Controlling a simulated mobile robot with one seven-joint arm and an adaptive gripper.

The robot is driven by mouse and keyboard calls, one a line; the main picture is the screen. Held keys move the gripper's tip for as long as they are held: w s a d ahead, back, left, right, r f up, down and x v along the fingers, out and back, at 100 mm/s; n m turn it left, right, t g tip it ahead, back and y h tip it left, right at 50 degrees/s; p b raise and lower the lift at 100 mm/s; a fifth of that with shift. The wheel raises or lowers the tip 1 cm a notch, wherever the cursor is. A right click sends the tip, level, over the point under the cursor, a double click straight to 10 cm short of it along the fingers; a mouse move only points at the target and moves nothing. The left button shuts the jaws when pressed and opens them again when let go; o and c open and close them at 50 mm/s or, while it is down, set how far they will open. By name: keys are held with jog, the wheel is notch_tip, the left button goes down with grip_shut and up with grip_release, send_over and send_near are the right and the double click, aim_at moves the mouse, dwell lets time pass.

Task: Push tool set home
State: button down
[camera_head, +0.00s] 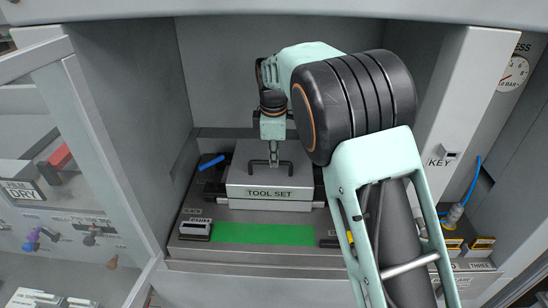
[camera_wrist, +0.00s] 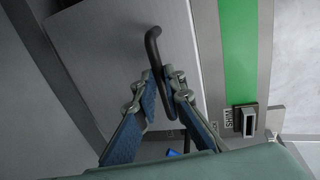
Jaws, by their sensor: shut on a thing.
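The tool set (camera_head: 265,188) is a grey metal block with a "TOOL SET" label on its front edge and a dark bar handle (camera_head: 271,163) on top. It sits on a grey bed inside the press cabinet, behind a green strip (camera_head: 262,234). My gripper (camera_head: 273,160) reaches down from above to the handle. In the wrist view, the two fingers (camera_wrist: 164,77) close around the dark handle (camera_wrist: 152,48) near one end. The tool set's flat top (camera_wrist: 105,50) also shows there. The underside and rear seating of the tool set are hidden.
A small block labelled SHIM (camera_head: 196,229) stands at the left end of the green strip. A blue-handled item (camera_head: 212,162) lies left of the tool set. My arm hides much of the right side. A white KEY column (camera_head: 460,110) and a blue hose (camera_head: 471,180) stand at right.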

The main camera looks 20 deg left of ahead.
jog(key=shift+w+r, duration=0.25)
jog(key=shift+w, duration=0.05)
jog(key=c, duration=2)
grip_release()
jog(key=shift+w+f, duration=0.1)
jog(key=shift+c, duration=0.2)
jog(key=shift+f, duration=0.1)
jog(key=shift+s, duration=0.2)
